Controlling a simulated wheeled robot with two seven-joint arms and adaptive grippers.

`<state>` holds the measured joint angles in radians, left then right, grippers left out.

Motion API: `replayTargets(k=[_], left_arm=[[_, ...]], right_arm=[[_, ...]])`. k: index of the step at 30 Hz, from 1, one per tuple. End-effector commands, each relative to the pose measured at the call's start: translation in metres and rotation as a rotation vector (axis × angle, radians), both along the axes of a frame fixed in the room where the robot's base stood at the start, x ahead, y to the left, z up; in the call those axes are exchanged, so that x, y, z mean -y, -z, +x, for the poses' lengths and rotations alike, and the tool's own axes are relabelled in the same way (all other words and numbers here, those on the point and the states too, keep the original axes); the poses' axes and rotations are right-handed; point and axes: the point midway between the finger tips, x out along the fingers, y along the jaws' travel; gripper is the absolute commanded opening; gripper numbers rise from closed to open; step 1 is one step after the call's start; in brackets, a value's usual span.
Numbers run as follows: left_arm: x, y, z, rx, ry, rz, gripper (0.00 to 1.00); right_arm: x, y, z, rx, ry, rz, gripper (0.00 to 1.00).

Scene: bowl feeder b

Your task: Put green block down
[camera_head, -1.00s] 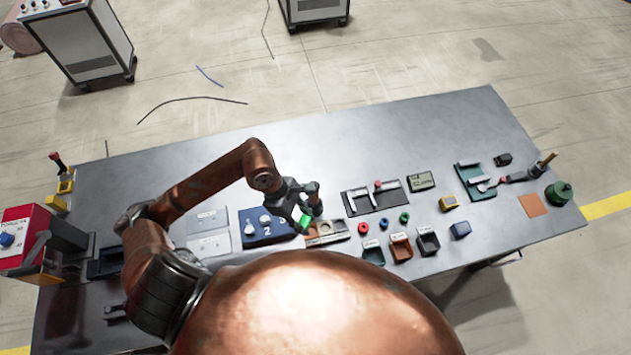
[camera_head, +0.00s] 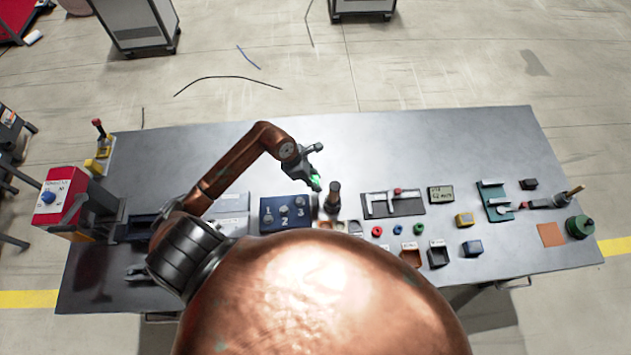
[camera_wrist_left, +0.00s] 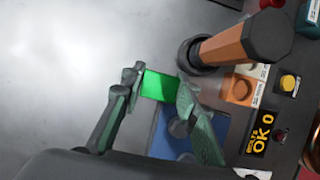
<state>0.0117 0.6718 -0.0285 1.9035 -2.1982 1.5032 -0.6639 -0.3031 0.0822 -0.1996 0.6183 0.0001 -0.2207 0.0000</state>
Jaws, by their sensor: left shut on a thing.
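The bright green block (camera_head: 315,182) is between the fingertips of my left gripper (camera_head: 314,177). The gripper is shut on it and is behind the right end of the blue numbered panel (camera_head: 270,222). In the left wrist view the green block (camera_wrist_left: 159,86) is gripped between both fingers, with part of the blue panel (camera_wrist_left: 168,146) beyond it. The block appears above the bench; the exact height cannot be told. My right gripper is not in view.
A brown-handled upright tool (camera_head: 334,192) stands close to the right of the gripper. Small bins (camera_head: 438,255), coloured rings (camera_head: 377,231) and a caliper tray (camera_head: 408,207) lie further right. The metal bench top (camera_head: 400,150) is clear at the back.

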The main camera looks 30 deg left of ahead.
Motion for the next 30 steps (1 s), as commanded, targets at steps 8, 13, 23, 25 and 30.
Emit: replayTargets(k=[8, 13, 23, 25, 30], left_arm=[[-0.01, 0.022, 0.016, 0.001, 0.0, -0.001, 0.01], [-0.01, 0.043, 0.018, -0.003, -0.001, -0.005, 0.01], [-0.012, 0.057, 0.019, 0.001, 0.001, 0.001, 0.01], [-0.012, 0.057, 0.019, 0.001, 0.002, 0.0, 0.01], [-0.012, 0.06, 0.018, 0.0, 0.003, 0.001, 0.32]], right_arm=[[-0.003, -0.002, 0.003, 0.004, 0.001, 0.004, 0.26], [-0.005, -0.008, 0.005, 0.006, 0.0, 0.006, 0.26], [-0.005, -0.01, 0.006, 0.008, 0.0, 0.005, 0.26], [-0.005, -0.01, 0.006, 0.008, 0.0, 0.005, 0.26], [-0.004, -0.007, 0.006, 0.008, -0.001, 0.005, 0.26]])
